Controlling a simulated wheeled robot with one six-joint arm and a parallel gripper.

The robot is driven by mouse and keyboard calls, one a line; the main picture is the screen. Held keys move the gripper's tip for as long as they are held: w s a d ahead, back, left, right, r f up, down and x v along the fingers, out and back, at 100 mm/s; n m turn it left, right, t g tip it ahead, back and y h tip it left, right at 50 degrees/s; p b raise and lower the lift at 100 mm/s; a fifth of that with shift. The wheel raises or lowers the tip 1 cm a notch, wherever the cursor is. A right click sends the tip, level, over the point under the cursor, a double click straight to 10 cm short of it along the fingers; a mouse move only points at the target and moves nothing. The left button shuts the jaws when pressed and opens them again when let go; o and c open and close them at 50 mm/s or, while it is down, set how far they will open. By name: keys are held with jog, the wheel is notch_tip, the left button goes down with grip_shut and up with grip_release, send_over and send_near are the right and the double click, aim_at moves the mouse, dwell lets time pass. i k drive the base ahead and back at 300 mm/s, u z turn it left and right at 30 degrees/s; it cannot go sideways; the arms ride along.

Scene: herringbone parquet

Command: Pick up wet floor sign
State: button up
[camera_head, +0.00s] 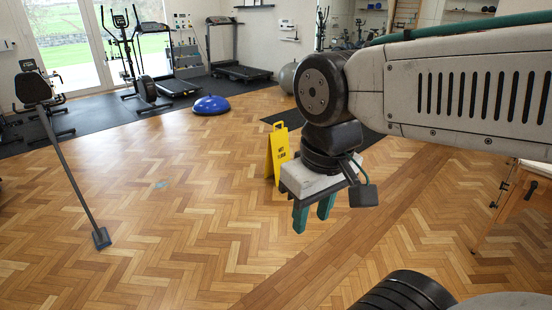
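The wet floor sign (276,150) is a yellow folding A-frame with dark print. It stands upright on the parquet near the middle of the head view. My gripper (313,215) hangs in front of the sign and to its lower right in the picture, with its two green fingers pointing down. The fingers are apart with a gap between them, and nothing shows in the gap. The gripper's pale body covers the sign's lower right part.
A grey pole with a flat foot (101,238) slants across the left floor. A blue half-ball (211,104) lies near the dark mat, with a treadmill (237,62) and other gym machines behind. A wooden table (520,195) stands at right.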

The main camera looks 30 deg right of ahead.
aim_at(278, 151)
jog(key=u, duration=0.35)
jog(key=i, duration=4.15)
jog(key=z, duration=1.15)
jog(key=i, duration=1.45)
jog(key=z, duration=1.2)
jog(key=i, duration=0.45)
jog(key=z, duration=0.15)
